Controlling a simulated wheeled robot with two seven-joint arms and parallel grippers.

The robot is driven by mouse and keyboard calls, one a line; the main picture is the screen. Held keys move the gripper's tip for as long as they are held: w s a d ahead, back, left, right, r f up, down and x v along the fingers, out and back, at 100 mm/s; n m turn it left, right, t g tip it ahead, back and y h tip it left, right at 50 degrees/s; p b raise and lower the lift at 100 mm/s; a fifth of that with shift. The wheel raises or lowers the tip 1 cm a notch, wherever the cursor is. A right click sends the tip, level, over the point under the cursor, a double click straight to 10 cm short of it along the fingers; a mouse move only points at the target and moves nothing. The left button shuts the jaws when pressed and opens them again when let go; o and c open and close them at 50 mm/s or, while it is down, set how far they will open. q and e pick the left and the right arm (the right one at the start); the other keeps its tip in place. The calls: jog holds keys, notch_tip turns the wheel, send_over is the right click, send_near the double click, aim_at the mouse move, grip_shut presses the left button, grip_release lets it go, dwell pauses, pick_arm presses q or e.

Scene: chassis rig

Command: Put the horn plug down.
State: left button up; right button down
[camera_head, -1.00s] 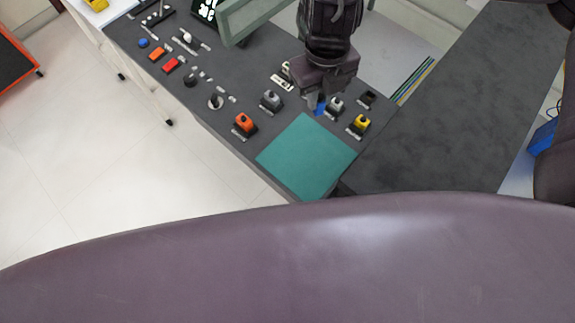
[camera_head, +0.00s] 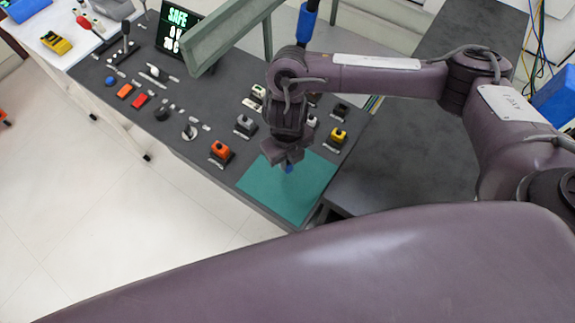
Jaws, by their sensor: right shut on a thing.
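My right gripper (camera_head: 287,160) hangs over the far part of the teal mat (camera_head: 290,200), pointing down. It is shut on the blue horn plug (camera_head: 288,169), of which only a small blue part shows below the fingers. I cannot tell whether the plug touches the mat or is a little above it. The rest of the mat is bare. My left gripper is not in view.
An orange plug (camera_head: 221,149) and a grey plug (camera_head: 245,124) stand left of the mat. A yellow plug (camera_head: 338,136) stands to its right. The dark table (camera_head: 400,170) at right is clear. A green-grey frame (camera_head: 225,40) rises behind.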

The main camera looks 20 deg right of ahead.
aim_at(288, 162)
notch_tip(288, 162, down, 3)
jog(key=shift+f+b, duration=0.2)
jog(key=shift+b, duration=0.35)
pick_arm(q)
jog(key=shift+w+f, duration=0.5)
pick_arm(e)
jog(key=shift+f, duration=0.1)
jog(key=shift+f, duration=0.2)
jog(key=c, duration=1.3)
grip_release()
jog(key=shift+c, duration=0.2)
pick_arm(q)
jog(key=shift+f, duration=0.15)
pick_arm(e)
jog(key=shift+r, duration=0.15)
